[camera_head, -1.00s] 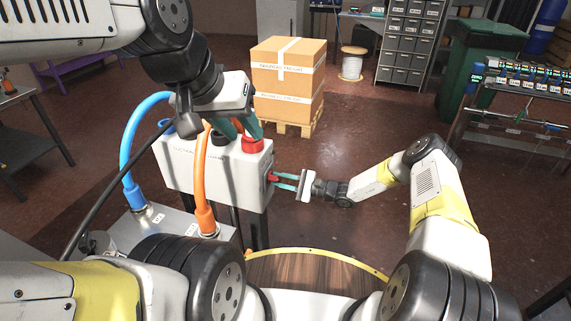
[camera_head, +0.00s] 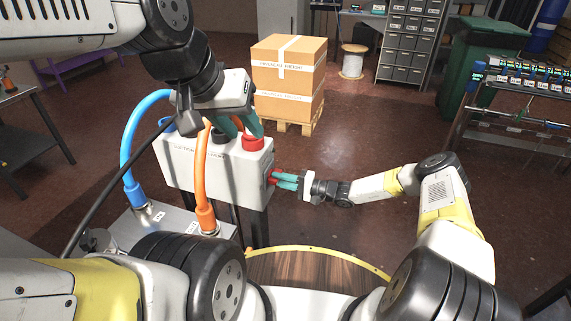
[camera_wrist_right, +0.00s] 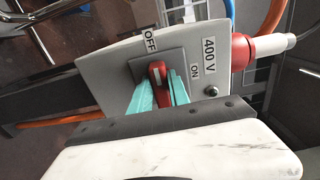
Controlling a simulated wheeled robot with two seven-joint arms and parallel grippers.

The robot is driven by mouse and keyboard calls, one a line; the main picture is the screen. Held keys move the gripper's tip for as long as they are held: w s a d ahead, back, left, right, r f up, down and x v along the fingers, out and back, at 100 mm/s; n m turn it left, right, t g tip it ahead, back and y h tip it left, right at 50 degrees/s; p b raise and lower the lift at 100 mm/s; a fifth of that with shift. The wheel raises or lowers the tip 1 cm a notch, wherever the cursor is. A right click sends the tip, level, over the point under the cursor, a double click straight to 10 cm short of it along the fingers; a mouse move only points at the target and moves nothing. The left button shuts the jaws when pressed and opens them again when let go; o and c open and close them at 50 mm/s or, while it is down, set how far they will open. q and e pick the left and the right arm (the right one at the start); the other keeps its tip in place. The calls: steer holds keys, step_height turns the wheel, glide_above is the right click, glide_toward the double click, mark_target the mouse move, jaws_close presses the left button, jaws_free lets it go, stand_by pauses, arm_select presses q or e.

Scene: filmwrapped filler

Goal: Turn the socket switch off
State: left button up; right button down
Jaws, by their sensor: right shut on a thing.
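The pale grey socket box (camera_head: 230,180) stands left of centre in the head view. Its red switch handle (camera_wrist_right: 158,74) sits on a dark plate on the side face, between the OFF label (camera_wrist_right: 150,40) and the ON label (camera_wrist_right: 195,72). My right gripper (camera_head: 276,181), also in the right wrist view (camera_wrist_right: 162,82), is shut on the handle with its teal fingers on either side. My left gripper (camera_head: 240,124) is above the box, its teal fingers apart just over the red socket (camera_head: 253,144). Whether its fingers touch anything is unclear.
A blue cable (camera_head: 130,140) and an orange cable (camera_head: 200,165) run in front of and beside the box to a metal cabinet (camera_head: 145,235). Stacked cartons (camera_head: 289,75) on a pallet stand behind. The floor to the right of the box is open.

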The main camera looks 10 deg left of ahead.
steer(key=shift+d, duration=0.1)
stand_by(0.4)
steer(key=c, duration=1.2)
jaws_free()
steer(key=shift+c, duration=0.2)
steer(key=s+d, duration=0.1)
steer(key=d, duration=0.6)
steer(key=shift+s+d, duration=0.25)
steer(key=shift+d, duration=0.05)
